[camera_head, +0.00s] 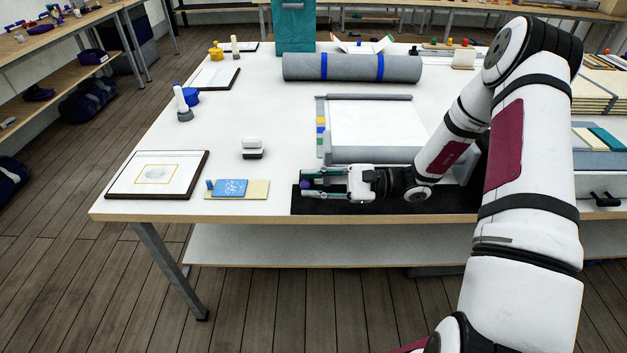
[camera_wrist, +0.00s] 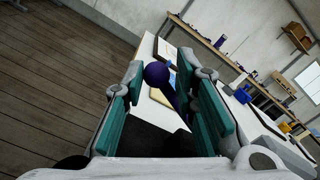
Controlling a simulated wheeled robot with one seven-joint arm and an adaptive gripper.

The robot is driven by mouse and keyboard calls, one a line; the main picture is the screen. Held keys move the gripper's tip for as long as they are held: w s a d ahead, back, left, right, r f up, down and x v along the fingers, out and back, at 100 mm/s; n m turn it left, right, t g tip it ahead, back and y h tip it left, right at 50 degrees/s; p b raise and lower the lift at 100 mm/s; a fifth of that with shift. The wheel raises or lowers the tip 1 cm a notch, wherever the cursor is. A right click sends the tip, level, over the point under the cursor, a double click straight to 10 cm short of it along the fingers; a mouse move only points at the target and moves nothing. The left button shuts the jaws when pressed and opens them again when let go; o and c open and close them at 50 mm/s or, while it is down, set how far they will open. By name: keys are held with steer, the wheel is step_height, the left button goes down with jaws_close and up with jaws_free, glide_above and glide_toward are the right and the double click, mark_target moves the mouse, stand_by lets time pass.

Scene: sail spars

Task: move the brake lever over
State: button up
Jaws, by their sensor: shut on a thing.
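The brake lever shows as a dark purple round knob (camera_head: 305,185) at the front of the table, over the left end of a long black base (camera_head: 340,208). In the wrist view, the knob (camera_wrist: 157,74) sits between the teal finger pads, near their tips, with a purple stem running back from it. My gripper (camera_head: 311,184) lies low and level over the black base, pointing left, shut on the lever. The lever's foot and pivot are hidden by the fingers.
Left of the gripper lie a wooden board with a blue card (camera_head: 231,188) and a framed picture (camera_head: 157,174). A white sheet with grey rolls (camera_head: 375,122) lies just behind my gripper. The table's front edge is close.

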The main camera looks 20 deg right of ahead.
steer(key=shift+f, duration=0.15)
steer(key=shift+o, duration=0.4)
steer(key=shift+s+f, duration=0.25)
steer(key=shift+f, duration=0.4)
steer(key=o, duration=0.9)
steer(key=shift+d, duration=0.1)
